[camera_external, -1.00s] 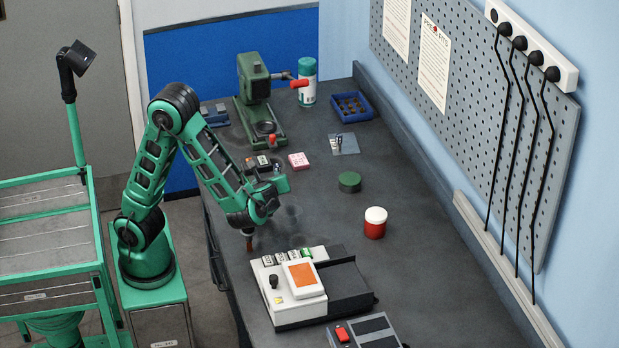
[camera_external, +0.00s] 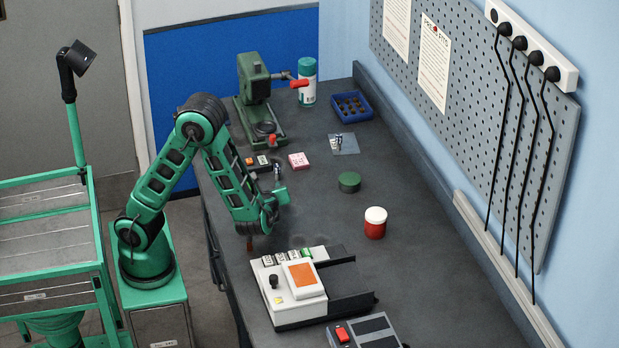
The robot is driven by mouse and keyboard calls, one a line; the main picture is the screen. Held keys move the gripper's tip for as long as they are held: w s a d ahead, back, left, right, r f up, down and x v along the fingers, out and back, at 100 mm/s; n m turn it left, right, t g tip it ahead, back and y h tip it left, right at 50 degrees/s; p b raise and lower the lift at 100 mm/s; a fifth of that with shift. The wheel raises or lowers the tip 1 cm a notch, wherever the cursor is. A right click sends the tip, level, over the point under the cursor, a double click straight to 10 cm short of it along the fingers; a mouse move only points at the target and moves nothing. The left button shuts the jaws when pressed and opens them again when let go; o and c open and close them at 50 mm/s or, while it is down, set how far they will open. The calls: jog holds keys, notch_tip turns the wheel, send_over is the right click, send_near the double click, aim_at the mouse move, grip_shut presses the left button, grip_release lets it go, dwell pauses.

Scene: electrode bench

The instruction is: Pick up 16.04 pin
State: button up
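My gripper (camera_external: 279,194) is at the end of my arm over the left part of the bench, in front of the green press. It is small and partly hidden by my wrist, so I cannot tell if its fingers are open. A small silvery upright piece (camera_external: 277,172) shows just above it; I cannot tell if it is held or stands behind. A small metal piece (camera_external: 339,139) stands on a grey pad (camera_external: 351,147) farther right. No 16.04 marking is readable, so I cannot tell which piece is the pin.
A white device (camera_external: 291,310) with an orange screen is in front. A red jar (camera_external: 375,225) and green disc (camera_external: 349,182) stand right. The bench's right side is mostly clear.

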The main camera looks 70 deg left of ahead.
grip_shut()
dwell(0.4)
